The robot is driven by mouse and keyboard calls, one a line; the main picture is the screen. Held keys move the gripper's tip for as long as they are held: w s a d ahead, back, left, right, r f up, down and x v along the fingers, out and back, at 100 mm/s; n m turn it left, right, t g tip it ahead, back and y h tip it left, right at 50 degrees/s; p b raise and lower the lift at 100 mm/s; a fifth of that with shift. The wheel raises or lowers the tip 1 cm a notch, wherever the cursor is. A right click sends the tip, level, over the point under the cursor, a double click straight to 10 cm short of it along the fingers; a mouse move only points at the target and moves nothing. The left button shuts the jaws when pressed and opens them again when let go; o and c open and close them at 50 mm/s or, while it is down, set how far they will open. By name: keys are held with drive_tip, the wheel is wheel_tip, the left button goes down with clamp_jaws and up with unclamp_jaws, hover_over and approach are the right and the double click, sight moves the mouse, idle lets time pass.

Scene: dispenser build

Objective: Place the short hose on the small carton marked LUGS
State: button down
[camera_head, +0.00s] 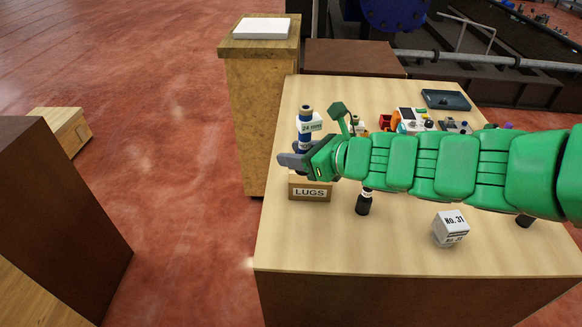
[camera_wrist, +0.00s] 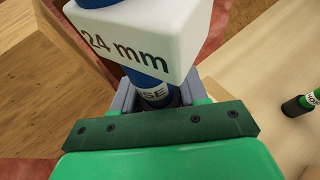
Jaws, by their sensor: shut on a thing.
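My gripper (camera_head: 290,161) is shut around an upright blue hose (camera_head: 305,145) with a white block label reading 24 mm. In the wrist view the hose (camera_wrist: 155,93) stands between the jaws (camera_wrist: 158,100), with a partly hidden lettered band. The small carton marked LUGS (camera_head: 310,193) is at the table's near left edge, directly below my gripper in the head view. My gripper hides the hose's lower end and part of the carton's top, so I cannot tell whether they touch.
On the table (camera_head: 300,250), a dark bottle-like piece (camera_head: 363,204) stands right of the carton. A white block marked No. 31 (camera_head: 450,229) is near the front. Several small items and a dark tray (camera_head: 445,100) are behind my arm. A tall wooden stand (camera_head: 250,120) adjoins at the left.

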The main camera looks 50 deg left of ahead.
hover_over(291, 179)
wheel_tip(291, 179, down, 6)
drive_tip(key=shift+f, duration=0.15)
drive_tip(key=shift+a+f, duration=0.1)
drive_tip(key=shift+f, duration=1.55)
drive_tip(key=c, duration=0.6)
unclamp_jaws()
drive_tip(key=shift+f, duration=0.1)
drive_tip(key=v, duration=1.2)
